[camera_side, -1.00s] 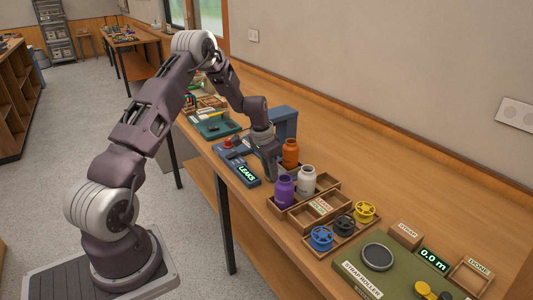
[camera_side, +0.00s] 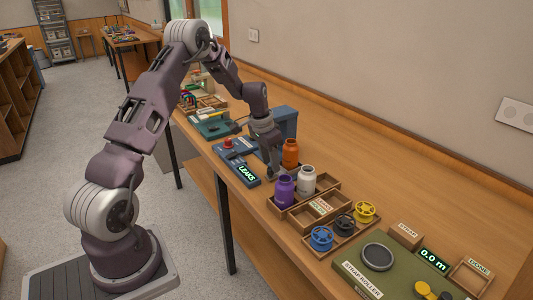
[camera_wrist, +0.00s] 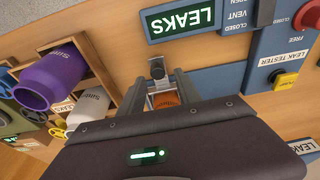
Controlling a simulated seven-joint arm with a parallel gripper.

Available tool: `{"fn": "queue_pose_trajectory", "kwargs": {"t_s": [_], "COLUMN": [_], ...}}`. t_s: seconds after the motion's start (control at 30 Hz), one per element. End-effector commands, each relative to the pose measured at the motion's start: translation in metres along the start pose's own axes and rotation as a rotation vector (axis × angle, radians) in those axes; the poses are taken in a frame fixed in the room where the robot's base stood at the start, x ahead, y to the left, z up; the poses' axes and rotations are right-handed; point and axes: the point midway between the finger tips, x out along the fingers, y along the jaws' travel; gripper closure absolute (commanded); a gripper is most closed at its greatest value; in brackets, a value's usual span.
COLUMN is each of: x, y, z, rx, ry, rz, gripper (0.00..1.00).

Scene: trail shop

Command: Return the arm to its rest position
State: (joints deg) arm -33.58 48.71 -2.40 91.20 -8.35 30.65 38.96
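My gripper (camera_side: 275,168) hangs pointing down over the bench, close to the left of the orange jar (camera_side: 290,152). Part of an orange jar (camera_wrist: 165,100) shows beyond the gripper there. I see nothing clearly held. My arm is bent over and reaches down to the bench.
The blue leak tester (camera_side: 236,160) with its LEAKS display (camera_side: 247,174) is left of my gripper. Purple (camera_side: 284,191) and white (camera_side: 306,180) jars stand upright at the wooden crate (camera_side: 329,185). Spools (camera_side: 321,238) and a green strap-roller board (camera_side: 350,262) lie nearer.

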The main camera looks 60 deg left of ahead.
Motion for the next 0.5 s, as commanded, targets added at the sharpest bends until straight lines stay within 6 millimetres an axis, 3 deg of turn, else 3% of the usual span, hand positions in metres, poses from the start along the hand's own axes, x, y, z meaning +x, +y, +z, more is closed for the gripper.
{"fn": "queue_pose_trajectory", "kwargs": {"t_s": [0.3,0.5], "x": [-0.025,-0.031], "y": [0.000,0.000], "z": [-0.006,-0.006], "rx": [0.001,0.001], "ry": [0.002,0.000], "rz": [-0.001,0.000], "gripper": [0.60,0.60]}}
